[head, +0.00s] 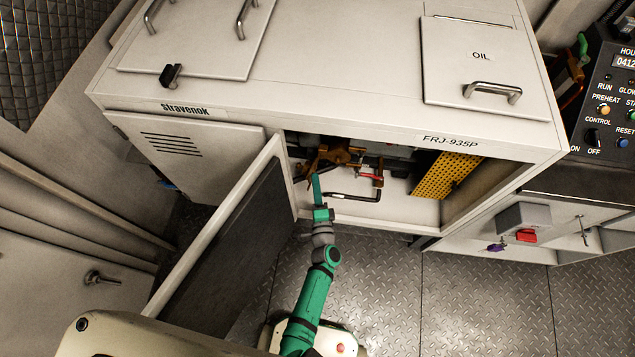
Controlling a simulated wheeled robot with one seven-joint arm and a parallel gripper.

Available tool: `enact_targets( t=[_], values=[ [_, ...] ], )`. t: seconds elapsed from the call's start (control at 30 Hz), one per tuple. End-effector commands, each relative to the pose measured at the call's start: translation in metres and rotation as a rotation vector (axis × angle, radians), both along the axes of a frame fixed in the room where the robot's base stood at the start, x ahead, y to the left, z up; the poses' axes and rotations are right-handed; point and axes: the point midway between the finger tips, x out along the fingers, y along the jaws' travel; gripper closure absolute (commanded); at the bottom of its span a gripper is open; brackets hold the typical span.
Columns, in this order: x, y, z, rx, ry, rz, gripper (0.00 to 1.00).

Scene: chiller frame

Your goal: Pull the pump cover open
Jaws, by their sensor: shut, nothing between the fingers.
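The pump cover appears to be the light-grey hinged door (272,177) on the front of the cabinet; I cannot read a pump label on it. It stands swung wide open, reaching from the left side of the opening toward me, with its dark-lined inner face turned to the right. My gripper (316,186) is shut and empty. It is at the mouth of the opening, to the right of the door near its hinge side. I cannot tell whether it touches the door. The door's outer face and handle are hidden.
Inside the opening are brown machinery (335,153), a red-handled part (371,177), a black bent pipe (360,198) and a yellow perforated panel (446,176). A vented panel (187,150) is left of the door. A control panel (610,110) stands at right. The floor (480,300) at lower right is clear.

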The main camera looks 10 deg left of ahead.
Motion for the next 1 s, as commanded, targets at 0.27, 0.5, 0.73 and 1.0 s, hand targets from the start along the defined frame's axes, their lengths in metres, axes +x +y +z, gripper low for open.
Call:
enact_targets(
  t=[0.27, 0.5, 0.73, 1.0],
  values=[
    [0.000, 0.000, 0.000, 0.000, 0.000, 0.000, 1.00],
    [-0.001, -0.011, 0.000, -0.001, -0.001, 0.000, 1.00],
    [-0.017, -0.032, -0.001, 0.002, 0.003, 0.003, 1.00],
    [-0.064, -0.007, -0.001, 0.002, 0.002, 0.006, 1.00]
  ],
)
